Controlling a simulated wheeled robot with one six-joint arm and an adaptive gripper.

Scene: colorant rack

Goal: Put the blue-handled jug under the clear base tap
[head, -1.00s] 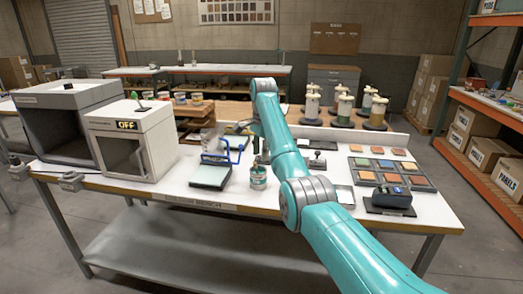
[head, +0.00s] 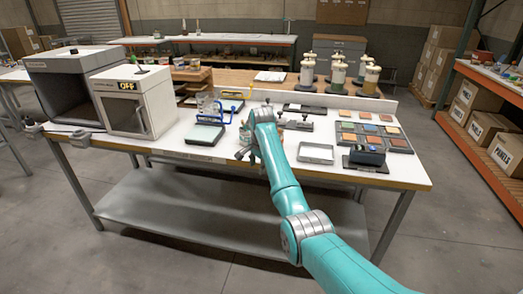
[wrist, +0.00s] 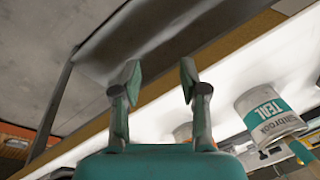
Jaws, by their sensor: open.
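In the head view a clear jug (head: 206,106) stands at the back of a flat scale-like pad, left of my arm. Several dispensers (head: 337,76) stand at the back right; which one is the clear base tap is not readable. My gripper (wrist: 160,75) is open and empty in the wrist view, over the table's front edge, away from the jug. In the head view it (head: 246,150) is partly hidden by my arm.
A teal-labelled can (wrist: 268,112) stands right of my gripper in the wrist view. A colour tray (head: 366,141) and dark device (head: 367,154) sit right. A white tray (head: 316,153) is near the front edge.

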